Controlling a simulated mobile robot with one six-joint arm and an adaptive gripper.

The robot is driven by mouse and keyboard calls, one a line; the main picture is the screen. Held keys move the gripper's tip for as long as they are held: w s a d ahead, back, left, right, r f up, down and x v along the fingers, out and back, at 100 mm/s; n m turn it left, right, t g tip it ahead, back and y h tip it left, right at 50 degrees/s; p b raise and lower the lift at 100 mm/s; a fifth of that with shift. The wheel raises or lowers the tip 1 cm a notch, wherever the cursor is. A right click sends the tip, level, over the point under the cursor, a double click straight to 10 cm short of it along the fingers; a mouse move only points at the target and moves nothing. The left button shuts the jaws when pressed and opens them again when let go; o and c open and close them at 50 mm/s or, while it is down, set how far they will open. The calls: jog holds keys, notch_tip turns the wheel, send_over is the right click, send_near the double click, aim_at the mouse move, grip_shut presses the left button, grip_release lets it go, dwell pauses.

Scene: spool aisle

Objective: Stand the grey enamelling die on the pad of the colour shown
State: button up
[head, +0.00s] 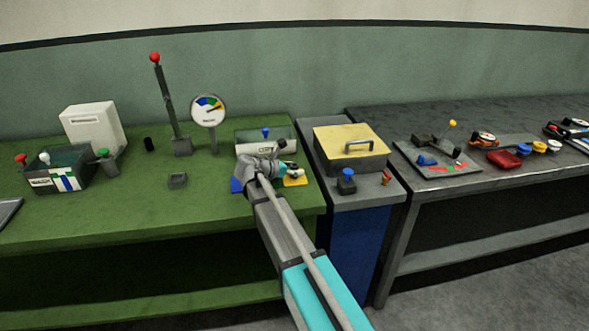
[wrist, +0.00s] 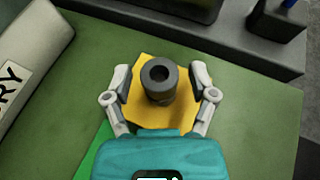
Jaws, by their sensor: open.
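The grey die (wrist: 158,80), a dark cylinder with a hole in its top, stands upright on the yellow pad (wrist: 140,117) in the wrist view. My gripper (wrist: 160,72) is open, with one finger on each side of the die and gaps visible between. In the head view my gripper (head: 288,172) is over the yellow pad (head: 296,182) and the die is not clearly seen. A blue pad (head: 236,185) shows at the left of my wrist. A green pad (wrist: 92,157) shows partly in the wrist view. The round gauge (head: 208,109) has coloured segments; its needle points right, towards yellow.
A yellow-lidded box (head: 350,146) is on the grey bench to the right. The green bench's front left is mostly clear.

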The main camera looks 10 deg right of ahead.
jog(key=shift+r, duration=0.15)
jog(key=shift+s+a+r, duration=0.1)
jog(key=shift+a, duration=0.15)
jog(key=p+v, duration=0.4)
jog(key=v, duration=0.5)
jog(key=shift+s+a+r, duration=0.15)
jog(key=shift+a, duration=0.15)
jog(key=shift+p+v, duration=0.35)
jog(key=shift+v, duration=0.5)
